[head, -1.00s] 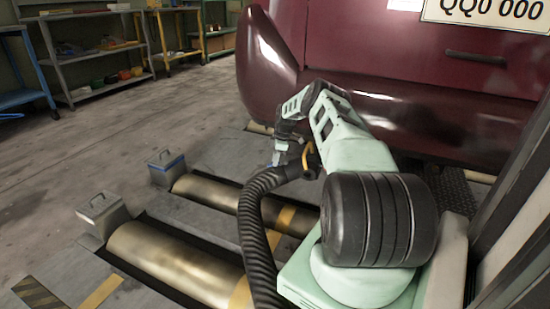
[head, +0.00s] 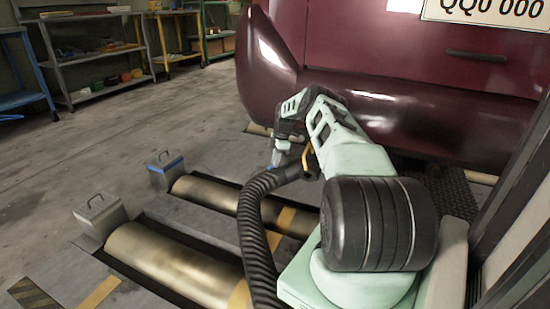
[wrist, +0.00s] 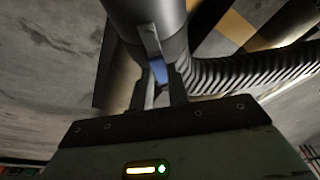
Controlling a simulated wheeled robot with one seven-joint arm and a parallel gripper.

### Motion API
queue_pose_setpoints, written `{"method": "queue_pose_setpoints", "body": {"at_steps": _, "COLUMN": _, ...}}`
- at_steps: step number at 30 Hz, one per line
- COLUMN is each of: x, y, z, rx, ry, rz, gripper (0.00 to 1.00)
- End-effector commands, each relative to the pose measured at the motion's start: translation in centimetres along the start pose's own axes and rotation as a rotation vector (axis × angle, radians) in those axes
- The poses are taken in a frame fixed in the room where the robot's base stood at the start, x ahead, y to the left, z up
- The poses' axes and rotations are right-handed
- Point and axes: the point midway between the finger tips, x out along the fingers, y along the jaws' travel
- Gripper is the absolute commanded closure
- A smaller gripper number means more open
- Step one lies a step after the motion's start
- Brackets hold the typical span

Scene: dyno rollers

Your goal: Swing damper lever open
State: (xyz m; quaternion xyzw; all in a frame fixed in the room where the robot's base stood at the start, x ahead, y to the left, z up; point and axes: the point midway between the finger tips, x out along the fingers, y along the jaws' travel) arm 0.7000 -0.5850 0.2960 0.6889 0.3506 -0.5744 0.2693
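A grey lever with a blue tip (wrist: 158,71) shows in the wrist view, against a dark cylindrical hose end (wrist: 145,15). The two fingers of my gripper (wrist: 159,88) stand a small distance apart, one on either side of the blue tip. I cannot tell whether they press on it. In the head view my gripper (head: 277,155) is at the end of the ribbed black hose (head: 252,220), beside an orange-yellow bracket (head: 307,158). The lever's far end is hard to make out there.
The dark red car (head: 400,115) stands just beyond my arm. Two brass rollers (head: 165,262) sit in floor pits on the left, with a grey box (head: 100,215) and a blue-trimmed box (head: 165,172) at their ends. Shelves (head: 95,70) stand at the back left. Floor between is clear.

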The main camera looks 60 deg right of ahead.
Motion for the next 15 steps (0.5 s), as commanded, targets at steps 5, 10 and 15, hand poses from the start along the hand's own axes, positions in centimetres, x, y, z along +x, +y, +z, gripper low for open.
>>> {"method": "queue_pose_setpoints", "body": {"at_steps": 5, "x": 0.5, "y": -0.6, "z": -0.4, "rx": -0.001, "ry": 0.008, "rz": -0.023, "gripper": 0.61}}
{"method": "queue_pose_setpoints", "body": {"at_steps": 10, "x": 0.3, "y": -0.4, "z": -0.2, "rx": -0.001, "ry": 0.005, "rz": -0.018, "gripper": 0.61}}
{"method": "queue_pose_setpoints", "body": {"at_steps": 15, "x": -1.1, "y": -0.3, "z": -0.2, "rx": -0.001, "ry": 0.004, "rz": -0.014, "gripper": 0.61}}
